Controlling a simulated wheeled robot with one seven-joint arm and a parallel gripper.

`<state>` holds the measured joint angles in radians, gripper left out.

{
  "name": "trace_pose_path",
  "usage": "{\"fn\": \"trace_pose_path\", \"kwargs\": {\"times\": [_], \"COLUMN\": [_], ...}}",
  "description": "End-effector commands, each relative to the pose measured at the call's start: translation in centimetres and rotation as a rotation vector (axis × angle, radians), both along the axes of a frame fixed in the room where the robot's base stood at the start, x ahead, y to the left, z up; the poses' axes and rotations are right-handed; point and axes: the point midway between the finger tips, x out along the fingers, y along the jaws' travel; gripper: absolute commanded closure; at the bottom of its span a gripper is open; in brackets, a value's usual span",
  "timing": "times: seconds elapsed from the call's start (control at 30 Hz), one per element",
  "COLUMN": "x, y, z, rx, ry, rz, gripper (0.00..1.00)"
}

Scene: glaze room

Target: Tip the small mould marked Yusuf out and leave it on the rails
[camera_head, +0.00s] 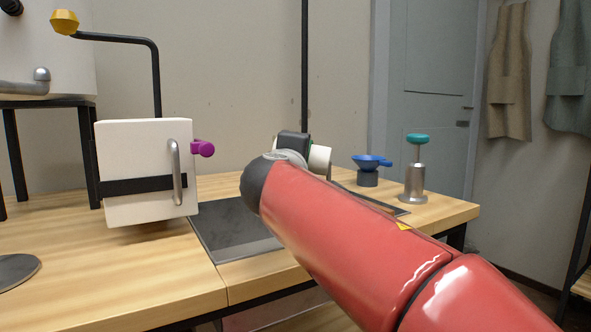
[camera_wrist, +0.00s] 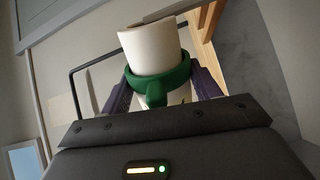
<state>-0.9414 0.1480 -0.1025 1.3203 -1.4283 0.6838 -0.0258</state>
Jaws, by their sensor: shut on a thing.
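My gripper (camera_wrist: 160,82) is shut on a green collar (camera_wrist: 158,76) with a stub handle, which goes around a small white mould (camera_wrist: 153,48). In the head view the white mould (camera_head: 320,159) shows past the end of my red arm, held above the bench and looking tipped on its side. My arm hides part of it and most of my gripper (camera_head: 292,144). No name can be read on it, and its mouth and contents are not clear. A dark flat strip (camera_head: 385,204) behind my arm may be part of the rails; I cannot tell.
A white block (camera_head: 137,152) with a black band, metal handle and magenta knob stands left. A dark slab (camera_head: 226,231) lies mid-bench. A blue funnel-like cup (camera_head: 369,163) and a metal canister with a teal top (camera_head: 414,180) stand right. The bench front (camera_head: 110,285) is clear.

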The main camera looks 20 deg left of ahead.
Motion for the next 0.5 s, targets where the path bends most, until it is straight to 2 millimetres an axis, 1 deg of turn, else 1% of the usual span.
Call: {"fn": "trace_pose_path", "kwargs": {"times": [0.27,0.43,0.5], "x": [0.50,0.66,0.88], "y": [-0.54,-0.74,-1.00], "z": [-0.25,-0.27,-0.27], "rx": [0.403,0.492,0.615], "ry": [0.064,0.078,0.098], "rz": [0.000,0.000,-0.001], "gripper": [0.70,0.70,0.70]}}
